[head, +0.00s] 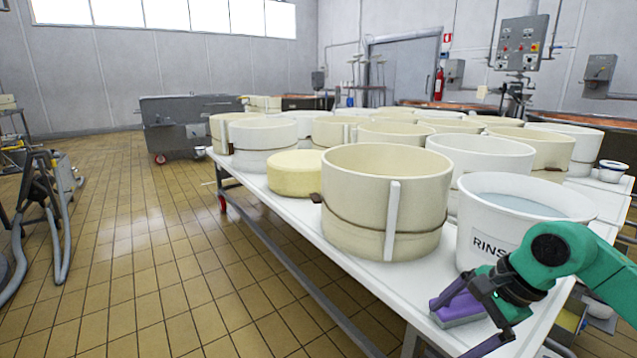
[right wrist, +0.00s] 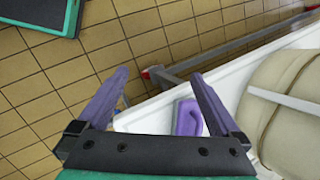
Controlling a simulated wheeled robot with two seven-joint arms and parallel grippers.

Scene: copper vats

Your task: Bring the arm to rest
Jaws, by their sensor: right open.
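My right arm comes in from the right in the head view, over the front end of the white table (head: 330,238). My right gripper (head: 453,328) is open, with its fingers spread wide. In the right wrist view nothing is between the fingertips (right wrist: 158,76). A purple block-like tool (head: 462,314) lies on the table close to the gripper. It also shows in the right wrist view (right wrist: 188,118), lying beyond the right finger's base, apart from the fingers. My left gripper is not in view.
A white bucket of liquid marked "RINS" (head: 478,245) stands right behind my right gripper. A large cream cheese mould (head: 362,205) stands to its left, then a yellow cheese wheel (head: 296,175). Several more moulds crowd the table behind.

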